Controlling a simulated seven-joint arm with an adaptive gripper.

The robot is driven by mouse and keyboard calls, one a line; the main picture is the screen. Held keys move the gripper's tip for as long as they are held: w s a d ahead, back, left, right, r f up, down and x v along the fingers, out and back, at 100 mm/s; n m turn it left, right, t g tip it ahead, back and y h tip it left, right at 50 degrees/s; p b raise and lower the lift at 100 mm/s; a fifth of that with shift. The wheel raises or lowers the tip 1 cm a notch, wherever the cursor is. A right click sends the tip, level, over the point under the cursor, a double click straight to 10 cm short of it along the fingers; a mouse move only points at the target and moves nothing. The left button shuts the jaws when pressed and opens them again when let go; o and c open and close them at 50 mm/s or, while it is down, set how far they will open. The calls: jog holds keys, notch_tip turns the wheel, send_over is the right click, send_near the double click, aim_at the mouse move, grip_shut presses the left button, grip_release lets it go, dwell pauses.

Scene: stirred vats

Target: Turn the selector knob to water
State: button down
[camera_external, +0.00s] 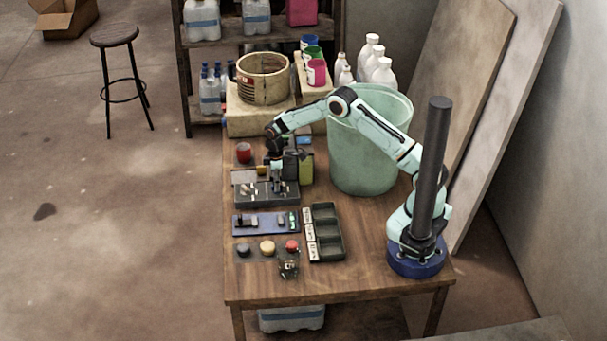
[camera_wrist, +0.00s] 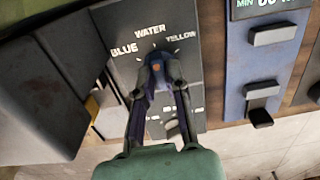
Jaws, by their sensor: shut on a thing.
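The dark selector panel (camera_wrist: 120,17) fills the upper middle of the wrist view, with the white labels BLUE, WATER and YELLOW around a dial. It also shows in the external view (camera_external: 243,200), on the table's left side. The selector knob (camera_wrist: 156,66) sits below the WATER label, with a small orange-red spot visible. My gripper (camera_wrist: 160,70) is shut on the knob, one finger on each side. Most of the knob is hidden by the fingers, so I cannot tell which label it points to. In the external view my gripper (camera_external: 277,188) reaches straight down onto the panel.
A blue panel (camera_wrist: 240,70) with levers and a display lies right of the selector in the wrist view. A dark compartment tray (camera_external: 325,255), push buttons (camera_external: 267,248) and a large green vat (camera_external: 365,150) stand nearby on the wooden table.

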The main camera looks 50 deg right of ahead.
dwell(0.5)
jog(key=c, duration=1.1)
grip_release()
notch_tip(320, 180, up, 12)
